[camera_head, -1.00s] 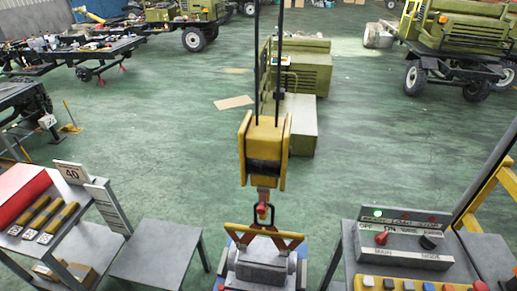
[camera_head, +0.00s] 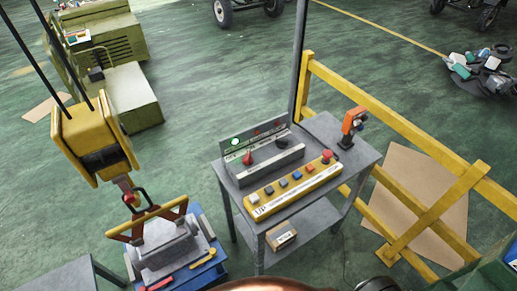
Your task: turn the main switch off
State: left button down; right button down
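The main switch is a red knob (camera_head: 248,158) at the left of the grey control panel (camera_head: 272,163). A black knob (camera_head: 282,143) sits to its right on the same panel. A green lamp (camera_head: 235,142) is lit above the red knob, beside dark red lamps. The knob's exact pointing direction is too small to tell. The panel stands on a grey cart (camera_head: 330,140). Neither gripper shows in this view; only parts of my own body edge in at the bottom.
A yellow button box (camera_head: 292,190) lies in front of the panel. An orange-topped device (camera_head: 352,122) stands at the cart's right. A yellow crane hook block (camera_head: 95,145) hangs at left over a grey metal part (camera_head: 168,247). A yellow barrier (camera_head: 400,120) runs behind the cart.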

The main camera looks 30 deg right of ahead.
aim_at(248, 160)
jog(key=k, duration=1.25)
jog(key=u, duration=0.85)
jog(key=i, duration=1.3)
jog(key=z, duration=0.8)
